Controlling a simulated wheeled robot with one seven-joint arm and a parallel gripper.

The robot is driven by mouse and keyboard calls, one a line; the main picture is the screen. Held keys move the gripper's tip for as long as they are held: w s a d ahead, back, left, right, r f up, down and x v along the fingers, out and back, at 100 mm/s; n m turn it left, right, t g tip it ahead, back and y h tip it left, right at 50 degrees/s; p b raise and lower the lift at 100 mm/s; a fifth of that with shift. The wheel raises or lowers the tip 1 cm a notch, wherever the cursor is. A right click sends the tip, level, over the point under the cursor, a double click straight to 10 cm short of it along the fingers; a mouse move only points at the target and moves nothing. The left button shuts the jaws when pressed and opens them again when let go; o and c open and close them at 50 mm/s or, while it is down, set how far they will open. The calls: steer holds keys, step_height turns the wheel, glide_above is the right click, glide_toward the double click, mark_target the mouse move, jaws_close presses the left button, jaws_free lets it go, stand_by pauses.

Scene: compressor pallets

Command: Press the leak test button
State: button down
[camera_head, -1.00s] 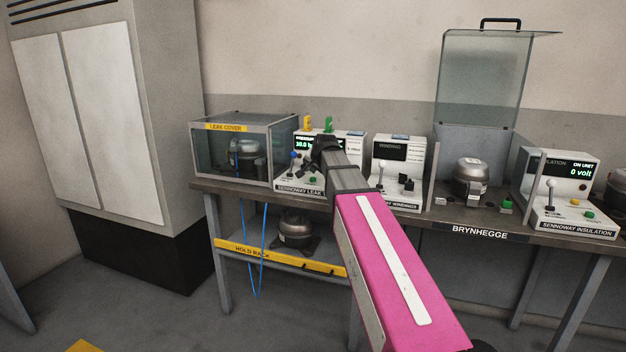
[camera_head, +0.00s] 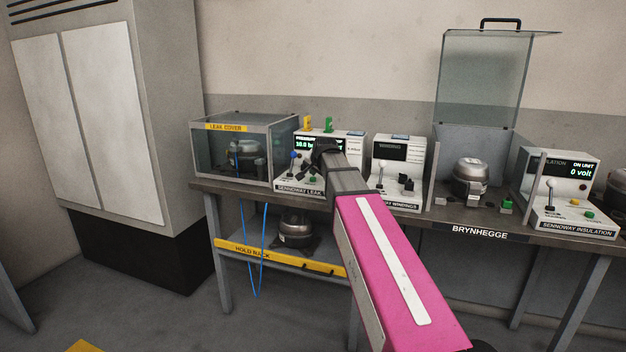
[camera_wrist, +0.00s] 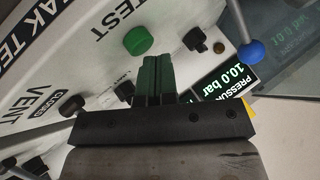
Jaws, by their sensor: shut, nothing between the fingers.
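The leak tester (camera_head: 357,150) stands on the bench beside the glass leak cover box, its pressure display reading about 10.0 bar. In the wrist view, a green round button (camera_wrist: 138,40) sits on its white panel near the word TEST. My gripper (camera_wrist: 156,57) is shut and empty, its fingertips just below and right of the button in that picture. I cannot tell whether they touch the panel; they do not cover the button.
In the wrist view, a blue-knobbed lever (camera_wrist: 250,52) and black knobs (camera_wrist: 195,40) are close to the fingers. The leak cover (camera_head: 225,127) is at left with a compressor inside. The windings tester (camera_head: 398,165) stands close at right. A hold rack (camera_head: 250,250) is below.

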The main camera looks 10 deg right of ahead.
mark_target(315, 178)
steer(key=shift+f, duration=0.45)
stand_by(0.5)
steer(key=shift+r, duration=0.9)
steer(key=shift+r, duration=0.1)
steer(key=shift+r, duration=2.45)
steer(key=shift+s, duration=0.1)
